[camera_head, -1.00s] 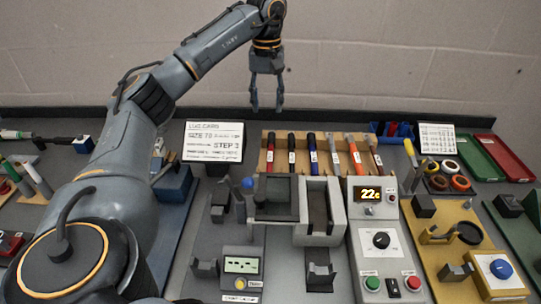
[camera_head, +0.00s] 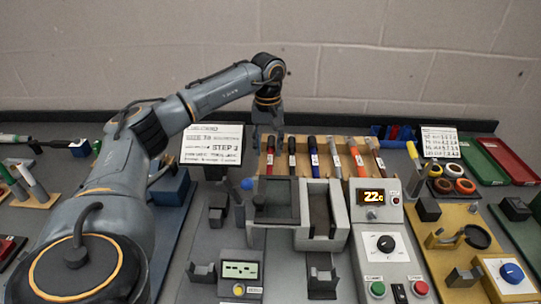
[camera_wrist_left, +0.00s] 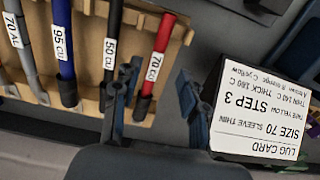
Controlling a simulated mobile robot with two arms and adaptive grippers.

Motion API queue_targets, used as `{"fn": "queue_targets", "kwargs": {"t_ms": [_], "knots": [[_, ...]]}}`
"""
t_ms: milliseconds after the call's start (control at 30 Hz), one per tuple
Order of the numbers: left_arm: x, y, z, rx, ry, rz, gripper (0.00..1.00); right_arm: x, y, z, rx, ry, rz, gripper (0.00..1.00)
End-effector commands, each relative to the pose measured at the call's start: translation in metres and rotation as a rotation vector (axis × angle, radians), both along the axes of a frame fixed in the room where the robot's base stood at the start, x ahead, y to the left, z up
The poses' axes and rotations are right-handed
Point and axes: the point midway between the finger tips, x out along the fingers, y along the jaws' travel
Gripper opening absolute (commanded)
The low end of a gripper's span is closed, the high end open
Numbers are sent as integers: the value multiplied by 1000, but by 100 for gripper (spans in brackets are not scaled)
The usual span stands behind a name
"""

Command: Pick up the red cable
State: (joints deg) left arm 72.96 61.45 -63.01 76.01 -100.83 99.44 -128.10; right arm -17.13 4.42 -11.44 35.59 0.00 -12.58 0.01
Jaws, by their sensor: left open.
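The red cable (camera_wrist_left: 158,52), labelled "70 CU", lies in the wooden rack (camera_wrist_left: 188,38) at the end of its row. In the head view the red cable (camera_head: 270,155) is leftmost. My left gripper (camera_head: 268,140) is open and low at its far end. In the left wrist view the left gripper (camera_wrist_left: 155,98) has one finger on each side of the red cable's dark end. One finger covers part of the black "50 CU" cable's (camera_wrist_left: 111,45) end. Whether the fingers touch the red cable I cannot tell. My right gripper is not in view.
A blue cable (camera_wrist_left: 63,45) and a grey cable (camera_wrist_left: 22,40) share the rack. The lug card (camera_wrist_left: 262,118) stands close beside the gripper. In the head view, fixtures and a control box (camera_head: 382,245) stand in front of the rack, with coloured trays (camera_head: 507,160) at right.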

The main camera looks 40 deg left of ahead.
Motion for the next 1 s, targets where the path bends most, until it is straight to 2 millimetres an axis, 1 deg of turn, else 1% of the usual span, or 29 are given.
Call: {"fn": "queue_targets", "kwargs": {"t_ms": [33,133,200,300,567,600,667,700,767,800,1000], "knots": [[0,-2,-5,0,4,-1,43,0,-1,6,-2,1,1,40],[0,-5,-21,0,6,-1,43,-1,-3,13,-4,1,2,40],[1,-5,-32,0,5,0,43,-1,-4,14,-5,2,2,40],[1,-5,-41,0,4,-1,43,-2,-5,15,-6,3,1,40],[1,-5,-44,-1,1,-1,43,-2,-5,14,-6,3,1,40],[1,-5,-44,-1,1,-1,34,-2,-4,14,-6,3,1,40],[1,-5,-44,-1,1,-1,22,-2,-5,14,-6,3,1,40],[1,-5,-44,-1,1,-1,14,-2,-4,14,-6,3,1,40],[1,-5,-44,-1,1,-1,2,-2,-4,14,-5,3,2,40],[1,-5,-44,-1,1,-1,0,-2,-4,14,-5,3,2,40],[1,-5,-43,0,0,-1,0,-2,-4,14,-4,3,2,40]]}}
